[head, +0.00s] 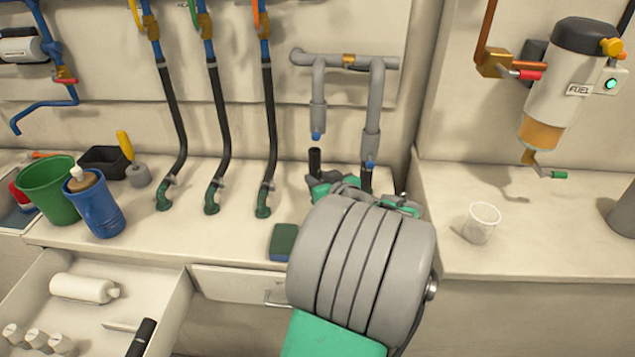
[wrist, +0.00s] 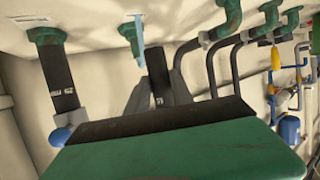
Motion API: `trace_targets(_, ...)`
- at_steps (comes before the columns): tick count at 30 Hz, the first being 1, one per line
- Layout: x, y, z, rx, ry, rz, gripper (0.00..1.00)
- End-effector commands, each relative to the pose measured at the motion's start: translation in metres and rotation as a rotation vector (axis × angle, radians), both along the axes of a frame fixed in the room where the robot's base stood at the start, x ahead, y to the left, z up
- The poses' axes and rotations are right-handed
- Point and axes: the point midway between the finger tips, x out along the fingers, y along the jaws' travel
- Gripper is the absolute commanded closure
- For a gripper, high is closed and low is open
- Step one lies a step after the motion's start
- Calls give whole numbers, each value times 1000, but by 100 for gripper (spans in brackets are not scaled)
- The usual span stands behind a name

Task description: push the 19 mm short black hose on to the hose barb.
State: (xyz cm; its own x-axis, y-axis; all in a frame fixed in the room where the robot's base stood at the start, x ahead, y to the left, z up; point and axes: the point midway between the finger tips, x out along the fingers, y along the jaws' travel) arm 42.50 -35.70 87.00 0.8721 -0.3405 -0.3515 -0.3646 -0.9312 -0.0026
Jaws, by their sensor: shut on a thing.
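My gripper (head: 335,186) is shut on a short black hose (head: 315,162), which stands roughly upright with its upper end above the fingers. In the wrist view the hose (wrist: 157,72) lies between the grey fingers (wrist: 156,92); its white mark is too small to read. A blue hose barb (head: 316,136) points down from the left grey pipe (head: 318,100), just above the hose, with a gap between. A second black hose (head: 366,181) stands under the right blue barb (head: 370,164). It also shows in the wrist view (wrist: 60,80). The held hose's lower end is hidden in the head view.
Several long black hoses (head: 221,125) rise from green fittings left of my gripper. A green-blue sponge (head: 283,242) lies near the counter edge. A clear cup (head: 481,222) stands right. An open drawer (head: 95,268) holds white bottles. A fuel filter (head: 565,90) hangs at upper right.

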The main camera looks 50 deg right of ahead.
Motion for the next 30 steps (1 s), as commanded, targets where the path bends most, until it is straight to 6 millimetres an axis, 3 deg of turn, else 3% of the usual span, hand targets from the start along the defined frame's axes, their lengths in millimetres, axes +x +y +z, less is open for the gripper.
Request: trace_targets(30,49,-61,-2,-2,1,0,100)
